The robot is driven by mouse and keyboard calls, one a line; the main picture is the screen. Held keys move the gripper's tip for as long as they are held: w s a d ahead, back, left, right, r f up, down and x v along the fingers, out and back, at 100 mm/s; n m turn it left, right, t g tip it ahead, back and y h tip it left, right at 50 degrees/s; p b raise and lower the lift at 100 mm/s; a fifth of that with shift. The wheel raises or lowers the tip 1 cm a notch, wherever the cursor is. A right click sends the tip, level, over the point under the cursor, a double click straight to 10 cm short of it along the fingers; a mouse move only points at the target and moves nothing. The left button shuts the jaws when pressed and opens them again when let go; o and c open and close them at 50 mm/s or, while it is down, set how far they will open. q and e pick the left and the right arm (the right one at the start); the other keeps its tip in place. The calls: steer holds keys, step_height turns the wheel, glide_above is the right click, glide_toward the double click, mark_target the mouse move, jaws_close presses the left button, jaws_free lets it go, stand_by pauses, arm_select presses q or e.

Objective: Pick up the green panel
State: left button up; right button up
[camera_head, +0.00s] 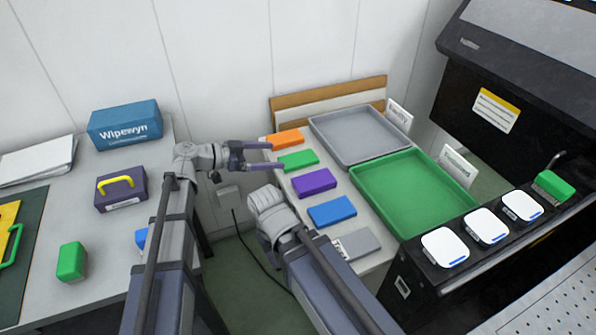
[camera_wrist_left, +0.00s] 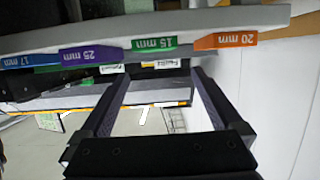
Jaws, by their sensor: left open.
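The green panel (camera_head: 298,161) lies flat on the white table in a row of coloured panels, second from the back. In the left wrist view its front edge shows as a green "15 mm" label (camera_wrist_left: 154,43). My left gripper (camera_head: 274,156) is open and empty, its fingers pointing right at the near ends of the orange and green panels. In the left wrist view the gripper (camera_wrist_left: 163,76) has its two fingers spread below the green label, with nothing between them.
The orange panel (camera_head: 285,140) and purple panel (camera_head: 314,182) flank the green one closely. Blue (camera_head: 332,210) and grey (camera_head: 356,244) panels lie nearer. The grey tray (camera_head: 322,123) and green tray (camera_head: 360,192) stand to the right. My right arm is close below the left gripper.

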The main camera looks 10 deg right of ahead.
mark_target(298, 159)
arm_select(q)
steer(key=shift+f, duration=0.35)
steer(key=shift+b+x, duration=0.5)
steer(key=shift+x, duration=0.85)
steer(key=shift+d+f+b, duration=0.35)
steer(key=shift+d, duration=0.1)
steer(key=b+x, duration=0.1)
steer(key=x, duration=0.3)
steer(key=shift+s+f, duration=0.1)
steer(key=shift+f, duration=0.1)
steer(key=shift+c, duration=0.4)
steer(key=c, duration=1.2)
